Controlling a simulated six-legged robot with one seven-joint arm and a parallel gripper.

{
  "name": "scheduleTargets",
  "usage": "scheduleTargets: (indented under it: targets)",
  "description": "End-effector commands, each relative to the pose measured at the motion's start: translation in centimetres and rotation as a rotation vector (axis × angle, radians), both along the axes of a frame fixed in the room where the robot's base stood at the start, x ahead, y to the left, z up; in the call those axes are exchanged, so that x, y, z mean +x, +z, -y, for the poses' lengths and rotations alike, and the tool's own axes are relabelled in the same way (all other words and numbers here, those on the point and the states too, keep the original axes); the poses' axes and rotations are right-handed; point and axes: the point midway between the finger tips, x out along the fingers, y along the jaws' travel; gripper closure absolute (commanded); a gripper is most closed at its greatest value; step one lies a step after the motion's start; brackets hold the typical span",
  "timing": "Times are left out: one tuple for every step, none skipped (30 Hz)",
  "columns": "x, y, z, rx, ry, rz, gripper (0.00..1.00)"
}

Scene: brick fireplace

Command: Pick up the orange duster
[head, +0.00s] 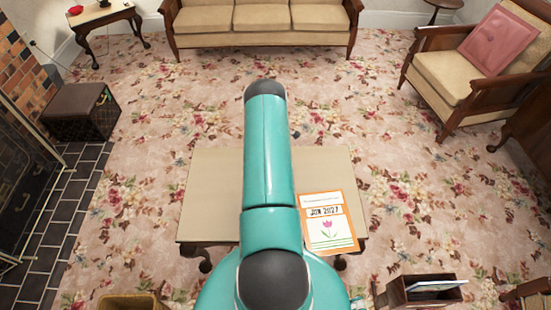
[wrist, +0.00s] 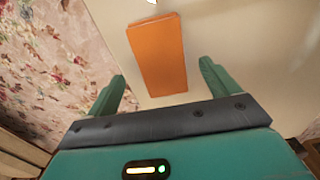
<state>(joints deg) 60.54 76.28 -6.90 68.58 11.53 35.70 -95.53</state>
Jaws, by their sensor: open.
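The orange duster (wrist: 158,55), a plain oblong block, lies on a pale tabletop (wrist: 228,28) in the wrist view. My gripper (wrist: 163,73) is open, with one green finger to the left of the duster's near end and the other to its right. Clear gaps show between the duster and both fingers, and nothing is held. How high the fingers are above the tabletop is hard to tell. In the head view my teal arm covers the middle of the low table (head: 212,205), and neither the duster nor the gripper's fingers show there.
An orange-edged card with a tulip (head: 330,222) lies at the table's right side. A wooden box (head: 425,291) stands to the right, and a dark crate (head: 82,112) is by the fireplace. An armchair (head: 455,78) and sofa (head: 262,20) stand farther off, with open carpet between.

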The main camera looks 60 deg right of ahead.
Motion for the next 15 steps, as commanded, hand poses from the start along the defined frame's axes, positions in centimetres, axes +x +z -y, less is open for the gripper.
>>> scheduleTargets:
  targets:
    - [0.0,-0.6,-0.1,0.002,0.001,-0.001,0.13]
    - [0.1,-1.0,-0.2,0.003,0.001,-0.001,0.13]
    - [0.1,-1.6,-0.4,0.003,0.002,-0.003,0.13]
    - [0.2,-2.1,-0.4,0.003,0.002,-0.003,0.13]
    - [0.2,-2.6,-0.5,0.003,0.001,-0.003,0.13]
    - [0.2,-3.3,-0.5,0.003,0.001,-0.003,0.13]
    - [0.2,-3.7,-0.4,0.002,0.0,-0.002,0.13]
    - [0.2,-4.0,-0.4,0.002,0.0,-0.002,0.13]
    - [0.2,-4.4,-0.4,0.002,0.0,-0.002,0.13]
    - [0.2,-4.6,-0.4,0.001,0.0,-0.002,0.13]
    - [0.2,-4.8,-0.4,0.001,0.0,-0.002,0.13]
    - [0.2,-4.9,-0.4,0.002,0.0,-0.001,0.13]
    - [0.2,-5.0,-0.4,0.001,0.0,0.0,0.13]
    - [0.3,-5.0,-0.4,0.001,-0.001,0.0,0.13]
    - [0.3,-5.0,-0.4,0.001,0.0,0.0,0.13]
